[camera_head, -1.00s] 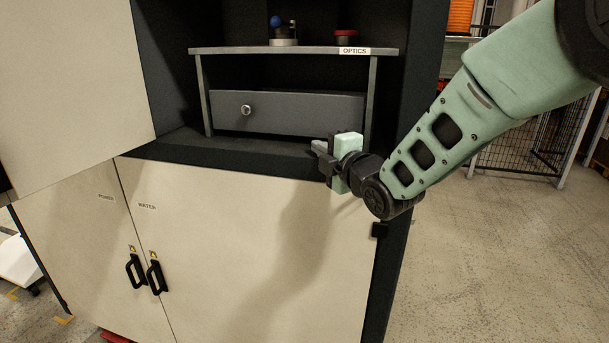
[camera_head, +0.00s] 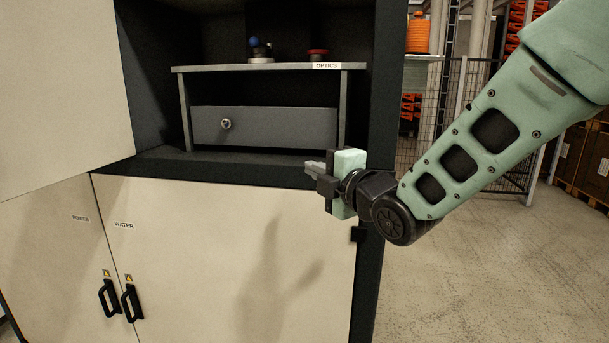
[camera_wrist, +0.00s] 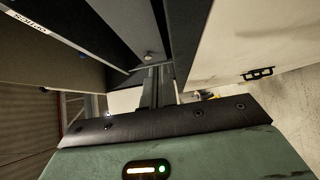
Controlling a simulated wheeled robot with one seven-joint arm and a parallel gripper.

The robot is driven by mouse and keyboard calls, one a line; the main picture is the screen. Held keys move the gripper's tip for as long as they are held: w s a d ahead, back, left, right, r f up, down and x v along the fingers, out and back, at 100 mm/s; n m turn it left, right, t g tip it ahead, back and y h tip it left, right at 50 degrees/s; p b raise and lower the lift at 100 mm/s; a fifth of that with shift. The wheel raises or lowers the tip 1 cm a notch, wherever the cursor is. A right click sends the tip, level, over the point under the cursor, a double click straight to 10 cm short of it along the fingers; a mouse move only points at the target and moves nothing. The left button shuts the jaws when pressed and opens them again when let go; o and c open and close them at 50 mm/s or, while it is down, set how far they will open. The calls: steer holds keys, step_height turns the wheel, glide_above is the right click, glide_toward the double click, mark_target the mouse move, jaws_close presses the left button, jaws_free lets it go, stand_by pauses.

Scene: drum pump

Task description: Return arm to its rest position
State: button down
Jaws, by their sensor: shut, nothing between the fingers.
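My gripper (camera_head: 318,178) is shut and empty. In the head view it hangs in front of the cabinet (camera_head: 362,120), near the right end of the ledge below the drawer. My arm reaches in from the upper right, bent at the wrist. In the wrist view my shut gripper fingers (camera_wrist: 158,86) point toward the cabinet, with the drawer knob (camera_wrist: 148,57) beyond them. In the head view the grey drawer (camera_head: 270,127) is shut, under a shelf labelled OPTICS (camera_head: 326,66).
A blue-topped valve (camera_head: 259,49) and a red knob (camera_head: 318,54) stand on the shelf. Lower doors marked WATER (camera_head: 124,225) are shut, with black handles (camera_head: 131,301). An upper door (camera_head: 60,90) stands at left. Open floor (camera_head: 450,275) lies right, before a wire fence (camera_head: 478,110).

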steer(key=s+d+f+m+g+h, duration=0.3)
steer(key=s+d+f+m+g, duration=0.1)
steer(key=s, duration=0.7)
steer(key=s+d+f+m+g+h, duration=0.4)
steer(key=s+d+f+m, duration=0.3)
steer(key=s, duration=0.5)
steer(key=s+d+f+m+g+h, duration=0.3)
steer(key=s+d+f+m+g, duration=0.2)
steer(key=s, duration=0.6)
steer(key=shift+s+d+f+m+g+h+b, duration=0.2)
steer(key=shift+d+f+m+g+h+b, duration=0.25)
steer(key=shift+m, duration=0.55)
steer(key=shift+a+f, duration=0.1)
steer(key=shift+a, duration=0.05)
